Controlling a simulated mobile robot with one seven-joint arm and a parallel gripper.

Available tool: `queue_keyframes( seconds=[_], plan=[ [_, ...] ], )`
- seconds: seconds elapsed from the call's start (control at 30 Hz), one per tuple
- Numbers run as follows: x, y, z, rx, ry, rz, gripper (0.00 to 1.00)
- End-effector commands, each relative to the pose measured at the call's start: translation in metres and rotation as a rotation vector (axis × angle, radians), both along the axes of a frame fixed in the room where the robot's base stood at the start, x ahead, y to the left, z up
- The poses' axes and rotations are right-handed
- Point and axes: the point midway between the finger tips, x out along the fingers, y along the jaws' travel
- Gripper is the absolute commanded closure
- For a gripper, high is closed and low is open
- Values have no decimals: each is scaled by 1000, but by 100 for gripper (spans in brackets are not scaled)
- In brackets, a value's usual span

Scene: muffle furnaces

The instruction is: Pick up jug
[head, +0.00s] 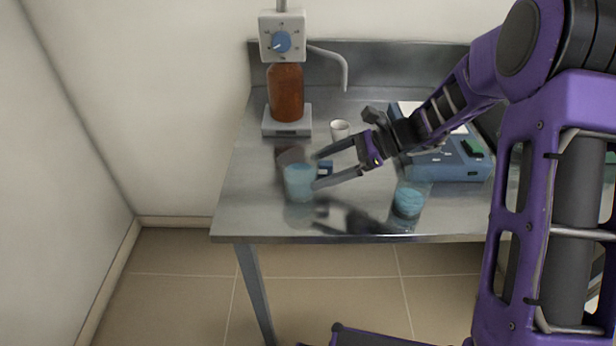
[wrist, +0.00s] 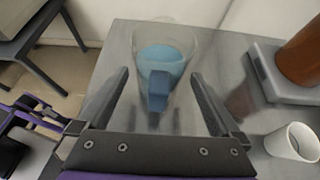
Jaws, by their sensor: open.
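The jug (head: 299,182) is a clear vessel with light blue liquid and a blue handle. It stands upright on the steel table, left of my gripper (head: 318,171). In the wrist view the jug (wrist: 163,50) is straight ahead, with its handle (wrist: 158,92) pointing back at me. My gripper (wrist: 159,80) is open, with one finger on each side of the handle. I cannot tell whether either finger touches the jug.
A brown bottle (head: 286,94) stands on a grey stand at the back left. A white cup (head: 340,131) is behind my gripper. A glass with blue contents (head: 408,202) stands front right. A blue instrument (head: 455,160) is at the right. The table's front edge is near.

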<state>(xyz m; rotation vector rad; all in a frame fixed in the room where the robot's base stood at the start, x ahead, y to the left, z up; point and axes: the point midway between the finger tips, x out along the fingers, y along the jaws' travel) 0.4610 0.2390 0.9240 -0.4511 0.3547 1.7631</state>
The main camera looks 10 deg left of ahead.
Motion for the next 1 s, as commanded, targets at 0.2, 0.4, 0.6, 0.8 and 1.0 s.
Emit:
queue_keyframes(
  seconds=[0.2,0.4,0.6,0.8,1.0],
  plan=[
    [-7,30,-14,1,3,3,0],
    [-8,34,-15,1,1,1,0],
    [-8,34,-15,1,1,1,25],
    [-7,34,-15,1,1,1,61],
    [-7,34,-15,1,0,1,97]
  ],
)
